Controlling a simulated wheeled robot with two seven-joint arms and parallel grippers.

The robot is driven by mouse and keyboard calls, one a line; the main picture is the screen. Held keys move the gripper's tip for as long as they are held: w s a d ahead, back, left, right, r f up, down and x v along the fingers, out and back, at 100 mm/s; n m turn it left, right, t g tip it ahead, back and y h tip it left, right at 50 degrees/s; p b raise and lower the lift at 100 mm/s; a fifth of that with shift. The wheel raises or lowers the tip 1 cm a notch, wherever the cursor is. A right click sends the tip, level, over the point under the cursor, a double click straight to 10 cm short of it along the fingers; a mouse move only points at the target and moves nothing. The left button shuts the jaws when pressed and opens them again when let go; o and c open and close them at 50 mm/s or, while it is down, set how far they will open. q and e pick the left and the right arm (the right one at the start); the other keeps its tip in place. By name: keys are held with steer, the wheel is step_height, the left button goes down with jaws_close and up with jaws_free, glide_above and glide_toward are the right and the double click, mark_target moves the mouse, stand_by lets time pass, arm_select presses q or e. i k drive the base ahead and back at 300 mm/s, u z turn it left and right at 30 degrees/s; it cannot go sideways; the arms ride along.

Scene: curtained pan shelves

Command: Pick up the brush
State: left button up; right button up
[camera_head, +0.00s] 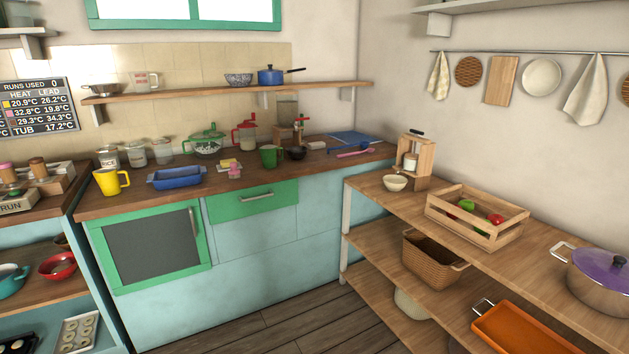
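No thing that I can clearly identify as a brush is visible. A long pink-handled utensil (356,152) lies on the right end of the wooden counter (120,205), beside a blue long-handled utensil (349,145). Both are too small to tell whether either is a brush. Neither of my grippers is in view.
A yellow mug (110,182), a blue dish (177,178) and a green mug (270,157) stand on the counter. The right-hand wooden shelf holds a crate (477,217) and a purple-lidded pot (599,278). Free floor (300,322) lies between the units.

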mark_target(234, 173)
steer(key=i, duration=3.2)
steer(key=u, duration=2.95)
